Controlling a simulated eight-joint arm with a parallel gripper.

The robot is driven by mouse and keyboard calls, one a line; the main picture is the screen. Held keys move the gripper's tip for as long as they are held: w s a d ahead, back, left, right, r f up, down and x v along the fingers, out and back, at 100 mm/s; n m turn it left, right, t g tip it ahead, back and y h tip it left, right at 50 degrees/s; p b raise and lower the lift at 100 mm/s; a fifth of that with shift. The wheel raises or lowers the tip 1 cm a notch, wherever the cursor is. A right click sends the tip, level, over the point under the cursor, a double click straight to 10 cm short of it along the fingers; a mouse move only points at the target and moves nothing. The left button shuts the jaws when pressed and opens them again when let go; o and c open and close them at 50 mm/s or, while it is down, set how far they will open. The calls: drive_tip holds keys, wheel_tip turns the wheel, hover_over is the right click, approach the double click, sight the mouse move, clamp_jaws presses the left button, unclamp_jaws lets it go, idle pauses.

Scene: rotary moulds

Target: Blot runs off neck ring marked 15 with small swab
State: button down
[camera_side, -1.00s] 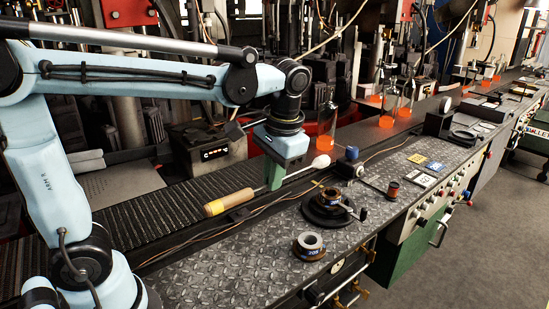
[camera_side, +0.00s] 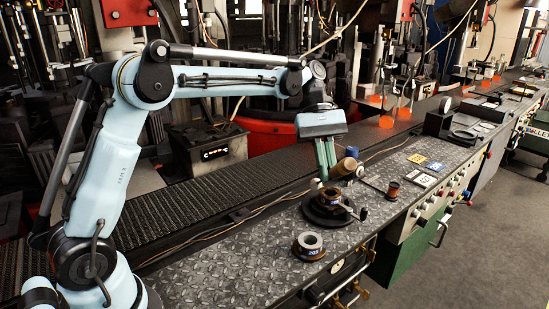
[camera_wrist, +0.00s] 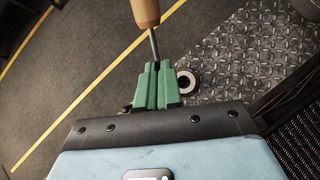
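My gripper (camera_side: 322,177) is shut on the thin metal shaft of a swab, just above a neck ring (camera_side: 331,199) on a round black stand (camera_side: 326,216). The swab's wooden handle (camera_wrist: 145,12) sticks out beyond my fingers in the wrist view, and my gripper (camera_wrist: 157,80) grips the shaft there. A pale bit beside the fingertips in the side view may be the swab's white head; whether it touches the ring I cannot tell. A second neck ring (camera_side: 308,246) lies on the plate in front; it seems marked 203 or 205. The mark on the stand's ring is unreadable.
The stand has a small crank (camera_side: 362,213) at its right. A blue-topped item (camera_side: 352,152) and a small brown cylinder (camera_side: 392,190) stand behind and right. Conveyor (camera_side: 170,205) runs along the back. The patterned metal plate (camera_side: 225,265) is clear at front left.

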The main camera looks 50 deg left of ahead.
drive_tip(key=w+a+r+n+t+h, duration=0.5)
drive_tip(key=w+r+n+t+h, duration=0.2)
drive_tip(key=w+t, duration=0.2)
wheel_tip(320, 180, down, 6)
drive_tip(key=shift+d, duration=0.2)
drive_tip(key=shift+f, duration=0.85)
idle(1.2)
drive_tip(key=shift+a, duration=0.2)
drive_tip(key=shift+a+r, duration=0.1)
drive_tip(key=shift+a, duration=0.65)
drive_tip(key=shift+d, duration=0.1)
